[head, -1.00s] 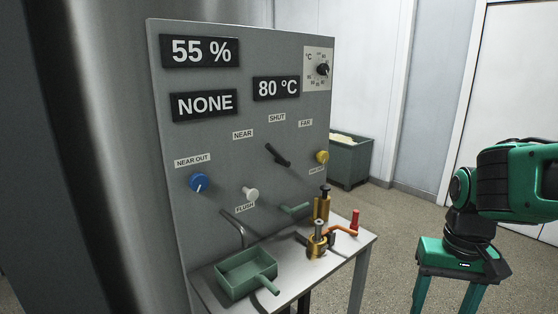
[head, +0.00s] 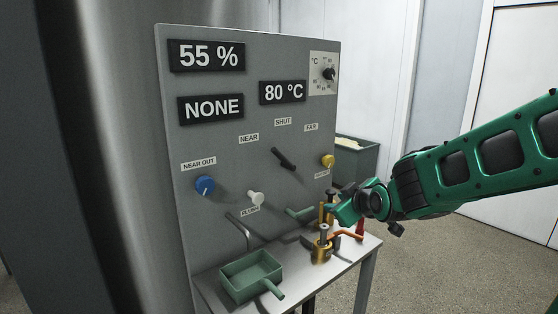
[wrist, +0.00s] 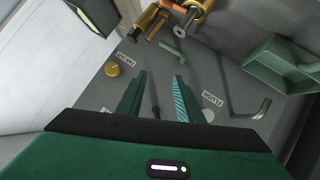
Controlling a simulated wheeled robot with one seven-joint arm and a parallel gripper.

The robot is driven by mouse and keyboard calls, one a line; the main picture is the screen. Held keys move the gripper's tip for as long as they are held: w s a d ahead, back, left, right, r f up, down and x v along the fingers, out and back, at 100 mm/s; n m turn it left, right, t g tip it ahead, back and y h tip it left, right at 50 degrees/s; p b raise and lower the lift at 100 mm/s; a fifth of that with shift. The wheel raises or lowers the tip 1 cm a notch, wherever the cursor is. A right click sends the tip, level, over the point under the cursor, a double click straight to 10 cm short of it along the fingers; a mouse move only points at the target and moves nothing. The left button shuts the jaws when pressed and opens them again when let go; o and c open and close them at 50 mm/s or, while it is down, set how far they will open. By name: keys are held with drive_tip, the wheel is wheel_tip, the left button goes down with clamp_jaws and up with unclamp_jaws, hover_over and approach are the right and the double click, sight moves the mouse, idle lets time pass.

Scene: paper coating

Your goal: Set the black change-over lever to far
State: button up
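The black change-over lever (head: 284,158) sits on the grey panel (head: 225,130) below the SHUT label (head: 283,122), between the NEAR label (head: 249,138) and FAR label (head: 311,128). It slants from upper left to lower right; I cannot tell which end is its pivot. The display (head: 211,107) reads NONE. My gripper (wrist: 160,76) is open and empty; its two green fingers are spread. In the wrist view the lever (wrist: 156,110) shows between and beyond the fingers, apart from them. In the head view my gripper (head: 333,208) is right of and below the lever.
A yellow knob (head: 327,161), a white knob (head: 256,198), a blue knob (head: 204,185) and a green handle (head: 299,214) stick out of the panel. Below, brass fittings (head: 322,250) and a green tray (head: 250,279) stand on the shelf (head: 349,257). Space before the lever looks clear.

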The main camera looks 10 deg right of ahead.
sight(282, 158)
drive_tip(key=w+a+r+n+t+y, duration=0.3)
drive_tip(key=w+a+r+n+t, duration=0.25)
drive_tip(key=a+r, duration=0.35)
drive_tip(key=shift+m, duration=0.45)
drive_tip(key=w+a, duration=0.1)
drive_tip(key=w, duration=0.2)
drive_tip(key=w+a, duration=0.1)
drive_tip(key=w, duration=0.7)
drive_tip(key=shift+w+a+f, duration=0.2)
drive_tip(key=shift+a+f, duration=0.05)
drive_tip(key=shift+a, duration=0.15)
clamp_jaws()
